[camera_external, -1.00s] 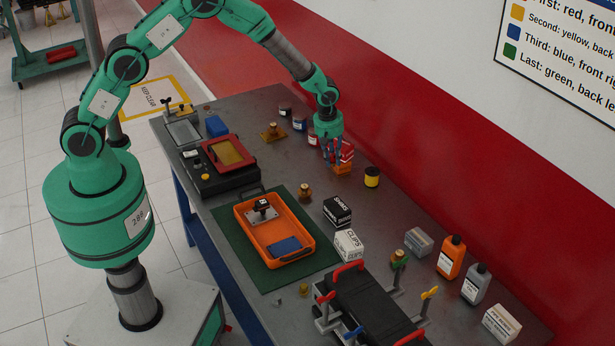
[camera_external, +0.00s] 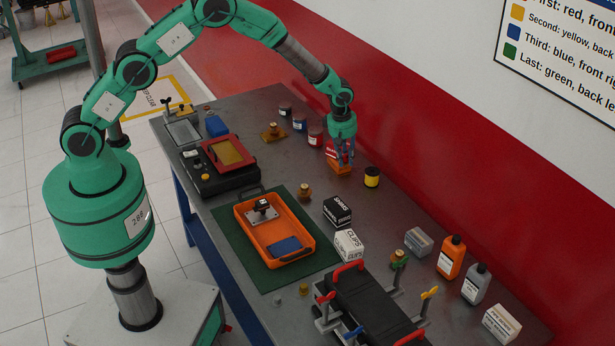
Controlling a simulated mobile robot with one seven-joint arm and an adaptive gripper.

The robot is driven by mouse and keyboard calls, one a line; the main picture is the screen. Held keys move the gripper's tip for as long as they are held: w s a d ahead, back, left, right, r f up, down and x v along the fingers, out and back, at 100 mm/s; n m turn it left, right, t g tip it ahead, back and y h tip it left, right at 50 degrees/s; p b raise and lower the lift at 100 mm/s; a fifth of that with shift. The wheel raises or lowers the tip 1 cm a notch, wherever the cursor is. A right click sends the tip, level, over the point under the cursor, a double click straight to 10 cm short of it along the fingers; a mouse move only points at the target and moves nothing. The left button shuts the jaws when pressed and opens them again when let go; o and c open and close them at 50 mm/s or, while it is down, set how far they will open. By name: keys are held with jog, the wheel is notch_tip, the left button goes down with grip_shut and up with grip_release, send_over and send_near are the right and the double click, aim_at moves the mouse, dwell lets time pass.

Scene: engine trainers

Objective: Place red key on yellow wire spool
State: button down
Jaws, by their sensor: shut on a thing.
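A red T-shaped key (camera_external: 325,298) stands at the left corner of a black fixture (camera_external: 368,305) at the front of the bench. The yellow wire spool (camera_external: 372,177), with a dark top, stands upright near the bench's wall-side edge. My gripper (camera_external: 346,161) points down just left of the spool, apart from it, over an orange box (camera_external: 340,169). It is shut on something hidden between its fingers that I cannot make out. A red box (camera_external: 331,149) shows behind the fingers.
Black, blue and red spools line the wall side at left. An orange tray (camera_external: 249,237) lies on a green mat (camera_external: 226,226). Black SHIMS (camera_external: 338,211) and white CLIPS boxes (camera_external: 349,246) stand nearer. Blue, yellow and green keys surround the fixture.

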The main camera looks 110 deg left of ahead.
send_over(373, 171)
jog(key=shift+s+d+f, duration=0.15)
jog(key=shift+f, duration=0.35)
jog(key=shift+f, duration=0.1)
dwell(0.3)
jog(key=shift+f, duration=1.65)
jog(key=shift+f, duration=0.15)
jog(key=c, duration=1.6)
grip_release()
jog(key=shift+o, duration=0.2)
notch_tip(373, 171, up, 12)
jog(key=s+d, duration=0.1)
